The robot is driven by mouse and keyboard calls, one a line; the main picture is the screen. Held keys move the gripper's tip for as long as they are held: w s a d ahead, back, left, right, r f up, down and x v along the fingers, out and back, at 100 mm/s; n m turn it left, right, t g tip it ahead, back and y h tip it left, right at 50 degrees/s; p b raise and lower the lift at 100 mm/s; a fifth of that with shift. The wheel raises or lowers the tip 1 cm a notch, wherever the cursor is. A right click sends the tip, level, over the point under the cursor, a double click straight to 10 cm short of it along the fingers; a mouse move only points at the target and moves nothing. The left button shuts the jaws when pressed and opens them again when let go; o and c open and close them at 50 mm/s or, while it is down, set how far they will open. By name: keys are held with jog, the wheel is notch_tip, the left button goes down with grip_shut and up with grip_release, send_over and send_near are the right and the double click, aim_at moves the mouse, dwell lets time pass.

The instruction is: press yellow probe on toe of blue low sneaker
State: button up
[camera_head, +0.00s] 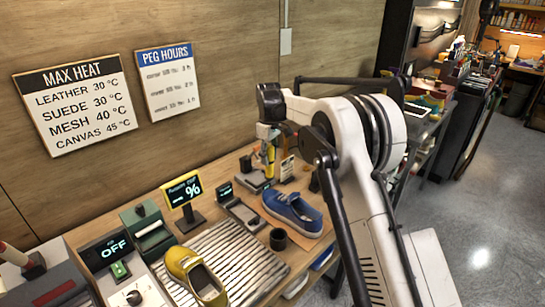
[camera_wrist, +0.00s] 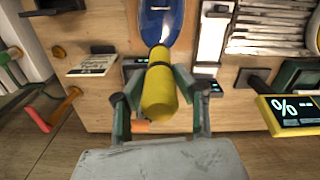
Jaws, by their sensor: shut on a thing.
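The yellow probe (camera_wrist: 160,92) is clasped between the two fingers of my gripper (camera_wrist: 158,95); it also shows in the head view (camera_head: 270,156). My gripper (camera_head: 268,138) is above the back part of the bench. The blue low sneaker (camera_head: 293,214) lies on a brown mat at the bench's right part. In the wrist view one rounded end of the blue sneaker (camera_wrist: 160,20) shows beyond the probe's narrow tip. The tip seems to overlap that end in the picture, but I cannot tell whether they touch. In the head view the probe is behind and left of the sneaker.
A yellow shoe (camera_head: 195,278) lies on the striped rack (camera_head: 232,262). A dark cup (camera_head: 278,239) stands between rack and blue sneaker. A percent display (camera_head: 183,190), a small device (camera_head: 240,212) and a green box (camera_head: 148,232) stand along the back. A red-tipped hook (camera_wrist: 40,118) shows in the wrist view.

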aim_at(269, 170)
jog(key=shift+f+b, duration=0.9)
jog(key=shift+f, duration=1.9)
jog(key=shift+f+b, duration=0.4)
jog(key=shift+b, duration=0.1)
dwell(0.6)
jog(key=shift+r, duration=0.15)
jog(key=shift+r+p, duration=1.1)
jog(key=shift+r, duration=2.3)
jog(key=shift+d, duration=0.1)
